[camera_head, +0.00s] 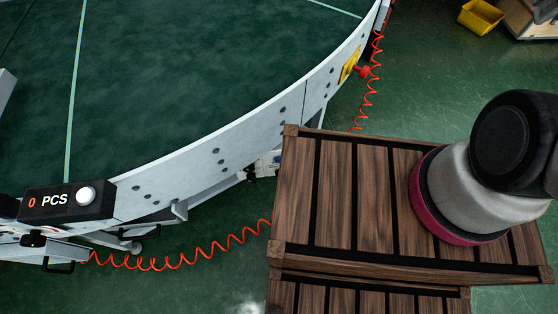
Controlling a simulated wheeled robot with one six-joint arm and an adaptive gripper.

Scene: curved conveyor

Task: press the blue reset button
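No blue button shows in this view. A black counter box (65,203) at the lower left reads "0 PCS" in red and white. A round white button or knob (85,194) sits on its right end. A red knob (363,72) shows beside a yellow plate on the conveyor's outer side at the upper right. Part of my arm shows at the right, above a slatted wooden top. My gripper is out of view, so its state is not shown.
The curved conveyor has a light grey side wall (236,137) and a dark green belt (190,70). A coiled red cable (180,262) runs near the floor below it. A yellow bin (480,17) is at the top right. Green floor (420,85) is clear between conveyor and bin.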

